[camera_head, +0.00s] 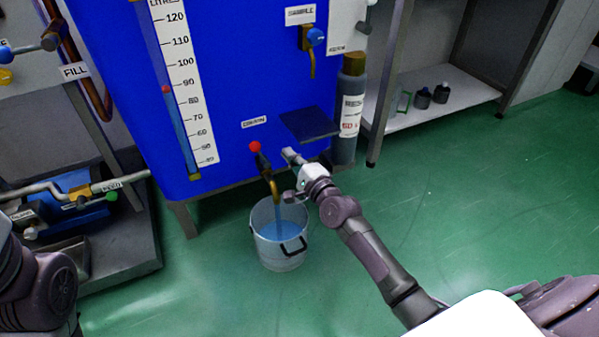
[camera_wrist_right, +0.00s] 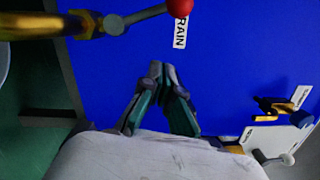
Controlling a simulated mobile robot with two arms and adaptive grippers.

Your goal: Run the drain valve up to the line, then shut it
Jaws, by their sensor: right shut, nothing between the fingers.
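The drain valve with its red ball knob (camera_head: 255,146) sits low on the front of the blue tank, under the DRAIN label (camera_head: 254,122). A blue stream (camera_head: 278,213) runs from its brass spout (camera_head: 274,187) into a clear bucket (camera_head: 293,262) with blue liquid inside. I cannot make out a line on the bucket. My right gripper (camera_head: 288,154) is shut and empty, just right of the valve and apart from the knob. In the right wrist view its fingertips (camera_wrist_right: 165,72) meet before the blue panel, with the red knob (camera_wrist_right: 180,7) above. My left gripper is out of view.
The tank's level scale (camera_head: 187,85) has a red marker near 90. A dark shelf plate (camera_head: 310,124) juts out above my right gripper. A grey cylinder (camera_head: 347,112) stands right of the tank. Green floor is clear around the bucket's front.

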